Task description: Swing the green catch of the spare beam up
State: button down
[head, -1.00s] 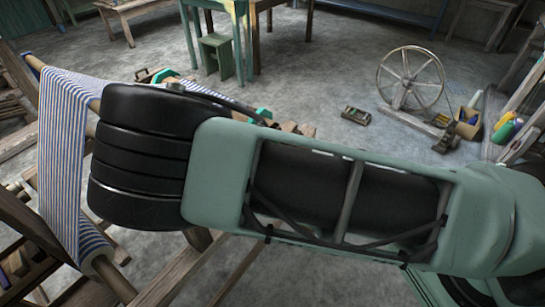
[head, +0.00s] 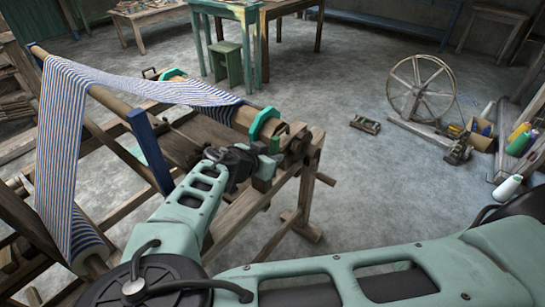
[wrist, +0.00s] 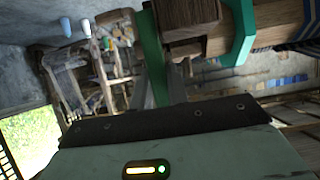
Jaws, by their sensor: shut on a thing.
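The green catch (wrist: 152,55) runs as a flat strip between my fingers in the wrist view, beside the wooden beam end. In the head view only a small green piece (head: 274,145) of it shows near the post top. My gripper (head: 266,165) is at the right end of the loom, shut on the catch; the fingers also show in the wrist view (wrist: 163,92). The spare beam (head: 246,116) carries blue-and-white striped cloth and a green ring (head: 265,122) near its right end; the ring also shows in the wrist view (wrist: 238,30). My wrist partly hides the grip in the head view.
The loom's wooden frame (head: 250,203) stands below and around my forearm. A dark blue upright (head: 150,150) stands left of it. A spinning wheel (head: 421,88) and bobbins (head: 507,187) are at the right. The floor between is mostly clear.

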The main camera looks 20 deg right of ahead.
jog(key=c, duration=1.4)
grip_release()
jog(key=shift+o, duration=0.2)
jog(key=b+v, duration=0.1)
jog(key=v, duration=0.6)
jog(key=shift+a+b, duration=0.25)
jog(key=shift+b, duration=0.05)
jog(key=shift+s+r, duration=0.1)
jog(key=shift+s, duration=0.05)
